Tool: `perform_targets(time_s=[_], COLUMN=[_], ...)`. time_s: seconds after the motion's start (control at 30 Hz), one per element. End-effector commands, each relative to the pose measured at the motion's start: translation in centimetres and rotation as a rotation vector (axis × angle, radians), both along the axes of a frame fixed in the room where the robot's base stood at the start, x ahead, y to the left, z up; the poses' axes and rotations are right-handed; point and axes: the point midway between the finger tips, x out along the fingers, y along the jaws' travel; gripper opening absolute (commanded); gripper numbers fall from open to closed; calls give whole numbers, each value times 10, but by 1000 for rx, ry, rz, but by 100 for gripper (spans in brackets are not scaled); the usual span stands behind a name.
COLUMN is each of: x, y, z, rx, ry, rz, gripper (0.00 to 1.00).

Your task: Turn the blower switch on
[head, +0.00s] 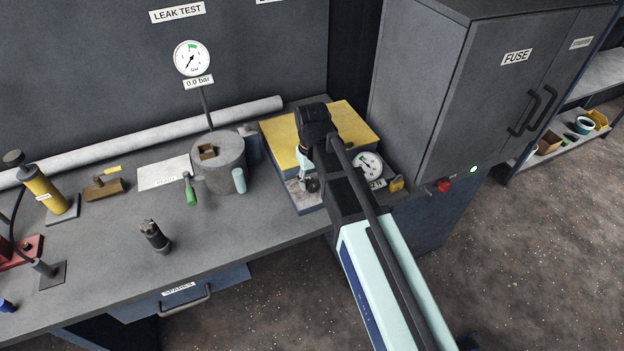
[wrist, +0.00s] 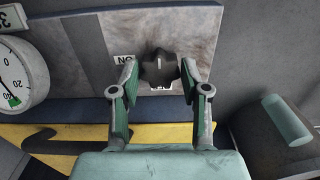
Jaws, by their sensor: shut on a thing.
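The blower switch is a black rotary knob (wrist: 160,69) on a worn grey panel (wrist: 110,45). A white mark on the knob runs vertically in the wrist view. A label (wrist: 124,59), which reads as an upside-down ON, sits left of the knob. Another label (wrist: 162,87) sits below it, partly hidden. My gripper (wrist: 160,78) has its green-padded fingers on the left and right sides of the knob, shut on it. In the head view my gripper (head: 307,182) is at the front of the yellow-topped box (head: 355,120), and my arm hides part of the panel.
A round gauge (head: 368,165) stands just right of my gripper. A grey pot (head: 218,165) with a pale green handle stands to the left. A grey fuse cabinet (head: 470,90) rises at the right. The bench's front middle is mostly clear around a small dark cylinder (head: 155,237).

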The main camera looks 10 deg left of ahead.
Motion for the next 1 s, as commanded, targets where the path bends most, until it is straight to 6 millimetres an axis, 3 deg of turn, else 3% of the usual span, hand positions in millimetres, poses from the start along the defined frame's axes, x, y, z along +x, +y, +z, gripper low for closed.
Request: perform_targets(time_s=[0.37, 1.0], x=[0, 0], y=[0, 0], z=[0, 0], rx=[0, 0], ry=[1, 1], rz=[-142, -726], gripper=[11, 11])
